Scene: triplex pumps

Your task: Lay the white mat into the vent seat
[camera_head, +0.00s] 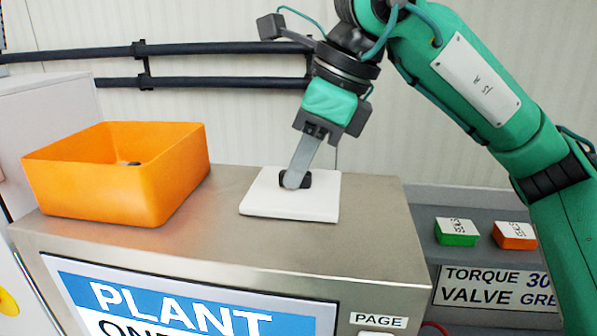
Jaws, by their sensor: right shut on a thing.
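The white mat (257,195) is a flat, pale, roughly square slab over the top of the metal cabinet, right of the orange bin. A small dark piece shows at its middle, between my fingers. My right gripper (294,181) comes down from above, slightly tilted, and is shut on the mat at this dark piece. I cannot tell whether the mat rests on the cabinet top or hangs just above it. I cannot make out the vent seat; the mat hides what is under it. My left gripper is out of view.
An orange bin (95,188) with a small dark item inside stands at the left on the metal cabinet (375,235). Dark pipes (220,82) run along the wall behind. A green box (456,232) and an orange box (514,236) sit on a lower shelf at right.

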